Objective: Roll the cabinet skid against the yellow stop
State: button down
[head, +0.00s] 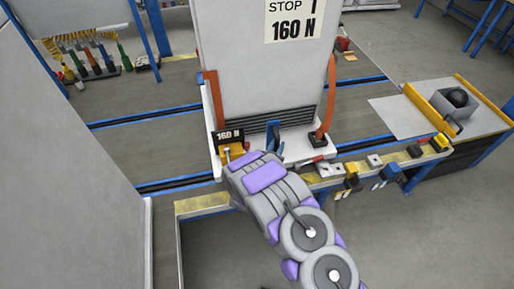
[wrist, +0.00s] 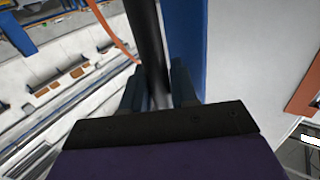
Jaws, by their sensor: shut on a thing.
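The tall pale grey cabinet (head: 255,75) stands upright on its white skid (head: 213,148), over blue-edged floor rails. My gripper (wrist: 158,90) is shut on a dark upright bar (wrist: 147,35) in the wrist view, beside a blue post (wrist: 183,45). In the head view my arm reaches to the skid's near edge and hides part of it. A yellow bar (head: 420,103) stands on a pale plate at right; I cannot tell whether it is the stop.
Orange straps (head: 329,95) run down the cabinet's sides. A narrow bench edge (head: 330,180) with several small tools and blocks lies to the right of my arm. A grey panel (head: 70,150) fills the left. A tool rack (head: 90,65) stands at back left. Rail deck (head: 150,140) left of the skid is clear.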

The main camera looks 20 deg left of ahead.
jog(key=w+d, duration=0.4)
jog(key=d, duration=0.3)
jog(key=shift+w+d+r+p, duration=0.15)
jog(key=shift+w+d+p, duration=0.1)
jog(key=shift+p, duration=0.1)
jog(key=c, duration=1.2)
grip_release()
jog(key=shift+w+d, duration=0.15)
jog(key=shift+d, duration=0.05)
jog(key=shift+o, duration=0.9)
jog(key=shift+d, duration=0.3)
jog(key=shift+a+f, duration=0.2)
jog(key=shift+a, duration=0.2)
jog(key=shift+s, duration=0.2)
jog(key=s+p, duration=0.3)
jog(key=s, duration=1.4)
jog(key=shift+a, duration=0.4)
